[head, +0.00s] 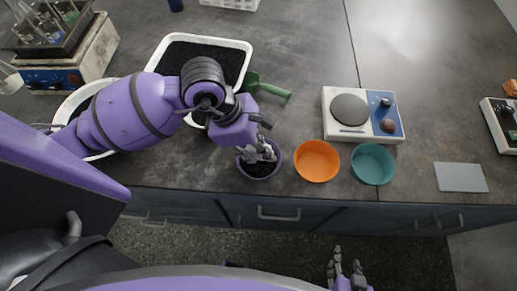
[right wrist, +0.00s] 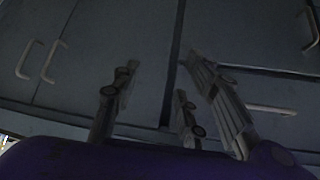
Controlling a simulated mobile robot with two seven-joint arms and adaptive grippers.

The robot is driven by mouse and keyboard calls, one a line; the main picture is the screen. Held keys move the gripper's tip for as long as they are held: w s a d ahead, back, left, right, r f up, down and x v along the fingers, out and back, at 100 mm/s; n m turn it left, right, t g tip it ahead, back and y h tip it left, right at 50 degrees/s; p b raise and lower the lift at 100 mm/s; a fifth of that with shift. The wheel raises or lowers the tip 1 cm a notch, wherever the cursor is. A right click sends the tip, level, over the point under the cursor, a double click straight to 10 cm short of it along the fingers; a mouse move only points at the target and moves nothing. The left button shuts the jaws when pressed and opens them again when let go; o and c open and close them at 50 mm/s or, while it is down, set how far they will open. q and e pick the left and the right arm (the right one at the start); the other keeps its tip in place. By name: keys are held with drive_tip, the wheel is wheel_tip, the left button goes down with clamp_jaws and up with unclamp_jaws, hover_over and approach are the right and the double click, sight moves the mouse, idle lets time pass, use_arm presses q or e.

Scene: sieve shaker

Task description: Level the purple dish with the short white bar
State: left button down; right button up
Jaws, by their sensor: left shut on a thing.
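The purple dish (head: 262,177) stands near the front edge of the bench, with dark grains inside. My left gripper (head: 258,153) is over the dish, its fingers reaching down to it. It is shut on a thin pale piece that looks like the short white bar; the fingers hide most of it. I cannot tell whether the bar touches the grains. My right gripper (head: 347,263) is low, in front of the bench and away from the dish. In the right wrist view its fingers (right wrist: 158,78) are spread and empty, facing the cabinet fronts.
An orange bowl (head: 317,161) and a teal bowl (head: 373,164) stand right of the dish. A white tray of dark grains (head: 246,47) and a green scoop (head: 265,88) lie behind my left arm. A grey plate (head: 460,177) lies far right.

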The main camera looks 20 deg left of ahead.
use_arm(q)
drive_tip(key=shift+s+d, duration=0.2)
drive_tip(key=shift+s, duration=0.6)
drive_tip(key=shift+s+r+p, duration=0.2)
drive_tip(key=shift+r+p, duration=0.15)
wheel_tip(320, 180, up, 2)
drive_tip(key=shift+w+r+p, duration=0.15)
drive_tip(key=shift+r+p, duration=0.05)
drive_tip(key=shift+p, duration=0.5)
drive_tip(key=shift+s+r+p, duration=0.2)
drive_tip(key=shift+r+p, duration=0.55)
drive_tip(key=shift+r, duration=0.65)
